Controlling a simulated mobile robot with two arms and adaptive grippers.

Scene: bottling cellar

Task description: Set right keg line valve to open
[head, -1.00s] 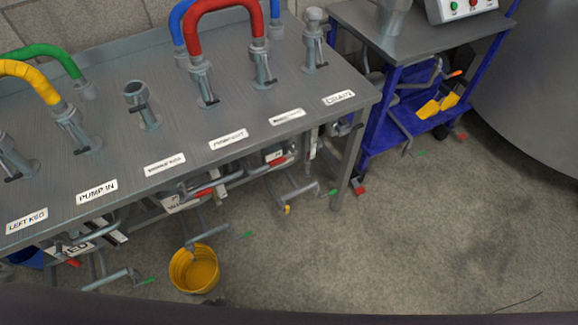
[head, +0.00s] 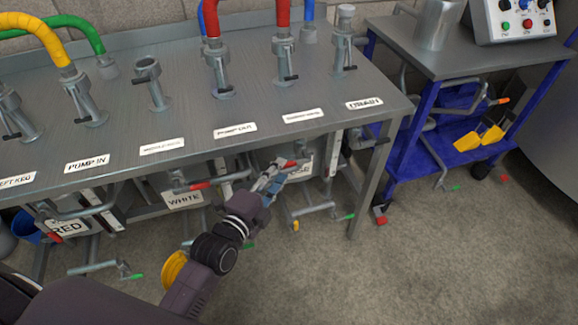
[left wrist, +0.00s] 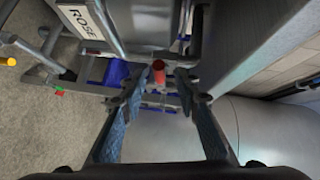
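The red-handled valve (head: 291,163) sits under the table by the keg labelled ROSE (head: 300,176), below the right-hand part of the table. In the left wrist view its red handle end (left wrist: 159,68) shows beyond and between the finger tips, with the ROSE label (left wrist: 83,22) at upper left. My left gripper (head: 272,182) is open and close to this handle in the head view; the fingers (left wrist: 162,84) look apart with nothing clamped. I cannot tell whether they touch the handle. The gripper hides part of the valve and pipe. My right gripper is not in view.
The metal table (head: 190,125) overhangs the valves and kegs, with hoses and ports on top. A table leg (head: 370,190) stands right of the gripper. A blue cart (head: 420,150) stands further right. A yellow bucket (head: 174,268) is partly hidden by my arm.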

